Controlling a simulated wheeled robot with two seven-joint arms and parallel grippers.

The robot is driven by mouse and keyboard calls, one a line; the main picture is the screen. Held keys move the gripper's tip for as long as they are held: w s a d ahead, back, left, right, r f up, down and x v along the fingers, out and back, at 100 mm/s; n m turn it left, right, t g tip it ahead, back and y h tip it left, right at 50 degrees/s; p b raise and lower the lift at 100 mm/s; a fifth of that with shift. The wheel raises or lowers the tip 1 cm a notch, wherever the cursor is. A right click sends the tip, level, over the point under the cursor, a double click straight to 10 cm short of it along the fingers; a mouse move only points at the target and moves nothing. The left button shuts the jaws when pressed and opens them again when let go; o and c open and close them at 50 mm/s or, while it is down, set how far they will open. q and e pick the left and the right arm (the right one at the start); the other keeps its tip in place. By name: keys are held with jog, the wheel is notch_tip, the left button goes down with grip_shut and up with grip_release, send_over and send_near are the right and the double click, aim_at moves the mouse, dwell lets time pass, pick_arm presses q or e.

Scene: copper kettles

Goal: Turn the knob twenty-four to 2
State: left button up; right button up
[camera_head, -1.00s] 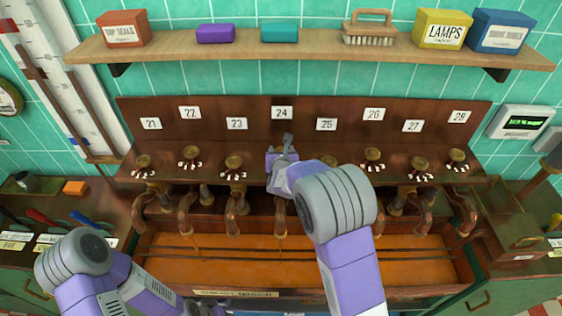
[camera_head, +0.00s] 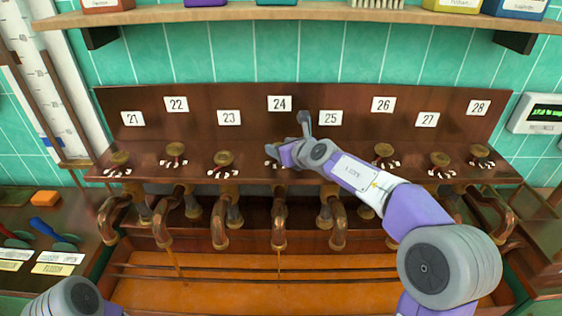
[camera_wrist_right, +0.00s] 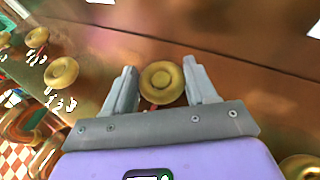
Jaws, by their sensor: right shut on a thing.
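Knob twenty-four (camera_wrist_right: 162,82) is a round brass knob under the number 24 plate (camera_head: 280,103). My right gripper (camera_wrist_right: 160,68) is shut on it, with one grey finger on each side. In the head view the gripper hides most of this knob; only bits of its white scale (camera_head: 271,163) show. I cannot read which number the knob points to. My right forearm reaches in from the right, across the place of knob 25. My left arm shows only at the bottom left edge of the head view, and its gripper is out of the picture.
Brass knobs (camera_head: 223,158) with white scales stand in a row on both sides. Copper spouts (camera_head: 219,222) hang below them over an orange-brown trough (camera_head: 220,294). A shelf (camera_head: 300,12) runs above. A display (camera_head: 540,114) is on the right wall.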

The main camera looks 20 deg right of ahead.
jog(key=shift+d+f+n+y+b, duration=0.15)
jog(key=shift+n+y+b, duration=0.55)
jog(key=shift+y+b, duration=0.15)
pick_arm(q)
jog(key=shift+f, duration=1.5)
pick_arm(e)
jog(key=shift+n+g+y, duration=0.7)
jog(key=shift+n+y, duration=0.05)
jog(key=shift+n, duration=0.05)
jog(key=o, duration=1.1)
jog(key=shift+c, duration=0.2)
jog(key=shift+d, duration=0.1)
jog(key=v, duration=0.7)
jog(key=shift+p, duration=0.35)
jog(key=shift+s+d+r, duration=0.15)
jog(key=shift+s+r, duration=0.05)
pick_arm(q)
jog(key=shift+r, duration=0.55)
